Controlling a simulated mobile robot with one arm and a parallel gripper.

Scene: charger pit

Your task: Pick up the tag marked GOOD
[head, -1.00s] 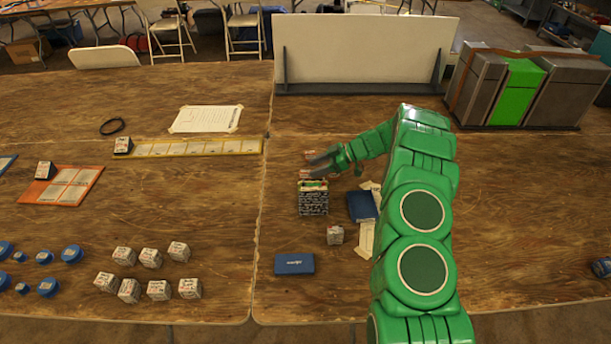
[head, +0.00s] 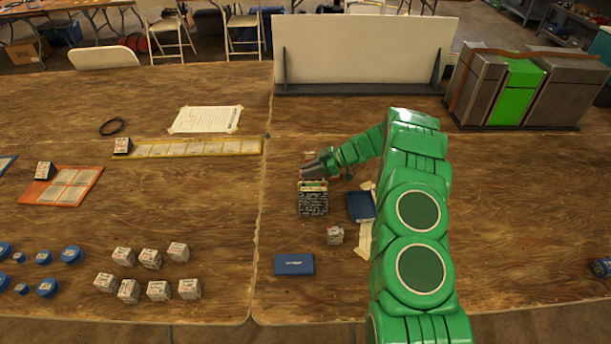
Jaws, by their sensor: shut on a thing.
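My gripper (head: 308,171) is at the top of a small black-and-white patterned box (head: 313,203) on the right table. Its fingers point left and are closed together on a small thing at the box's top, seemingly a tag. The held thing is mostly hidden by the fingers, and no word GOOD can be read at this size. Thin yellow, green and reddish edges (head: 313,185) show along the box's top, just below the fingers. A small reddish-white piece (head: 309,155) shows just behind the gripper; I cannot tell whether it is apart from it.
A dark blue case (head: 361,206) and pale strips (head: 365,240) lie right of the box. A white cube (head: 335,235) and a flat blue box (head: 294,264) are in front. A white panel (head: 365,50) stands behind. Several cubes (head: 150,257) sit at left.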

